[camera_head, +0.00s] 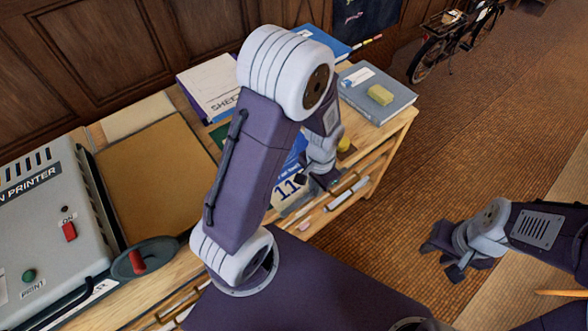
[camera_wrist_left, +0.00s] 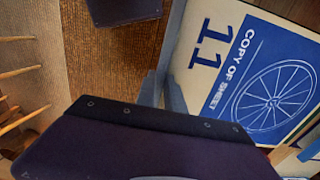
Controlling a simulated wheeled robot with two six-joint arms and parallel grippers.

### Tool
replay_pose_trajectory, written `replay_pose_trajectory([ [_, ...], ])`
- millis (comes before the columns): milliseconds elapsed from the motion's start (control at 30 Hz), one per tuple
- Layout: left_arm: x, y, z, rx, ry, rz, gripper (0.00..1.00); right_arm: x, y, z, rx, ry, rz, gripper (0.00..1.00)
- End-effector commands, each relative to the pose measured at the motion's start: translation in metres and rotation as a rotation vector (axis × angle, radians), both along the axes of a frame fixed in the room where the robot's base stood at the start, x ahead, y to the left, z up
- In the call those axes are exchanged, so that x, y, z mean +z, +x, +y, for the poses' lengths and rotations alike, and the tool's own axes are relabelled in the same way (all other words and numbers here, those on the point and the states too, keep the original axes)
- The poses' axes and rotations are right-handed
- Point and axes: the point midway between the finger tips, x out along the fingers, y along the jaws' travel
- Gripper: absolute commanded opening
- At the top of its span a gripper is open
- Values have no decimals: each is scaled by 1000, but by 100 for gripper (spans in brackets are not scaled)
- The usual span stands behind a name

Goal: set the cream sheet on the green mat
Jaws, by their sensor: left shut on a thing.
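The cream sheet (camera_head: 287,190) is printed with a dark "11" and a blue panel. In the left wrist view the sheet (camera_wrist_left: 205,62) also shows "COPY OF SHEET" and a wheel drawing. My left gripper (camera_head: 318,180) is shut on its edge, and its fingers (camera_wrist_left: 160,92) reach that edge in the left wrist view. I cannot tell whether the sheet touches the bench. A small dark green patch, which looks like the green mat (camera_head: 218,135), shows left of my left arm, which hides the rest.
A grey printer (camera_head: 45,225) and a tan board (camera_head: 155,175) occupy the left of the bench. A white pad marked "SHEET" (camera_head: 212,88) lies at the back. A bicycle (camera_head: 450,40) stands beyond.

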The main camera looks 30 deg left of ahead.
Motion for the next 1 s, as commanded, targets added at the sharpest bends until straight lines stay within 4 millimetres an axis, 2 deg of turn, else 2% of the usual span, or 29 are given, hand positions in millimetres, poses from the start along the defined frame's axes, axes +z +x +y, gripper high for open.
replay_pose_trajectory([
  [33,1,7,16,11,0,-1,0,2,0,0,0,0,0,36],
  [100,1,15,36,10,0,0,0,4,0,0,0,0,0,36],
  [200,1,24,57,5,0,-2,0,5,0,0,0,0,0,36],
  [300,0,28,68,2,0,0,0,6,0,0,0,0,0,36],
  [567,-3,30,73,-2,0,1,0,5,0,0,0,0,0,36],
  [800,-36,30,72,-2,-1,1,0,0,0,0,0,0,0,36],
  [1000,-36,30,72,-1,0,-1,0,1,0,0,0,0,0,36],
])
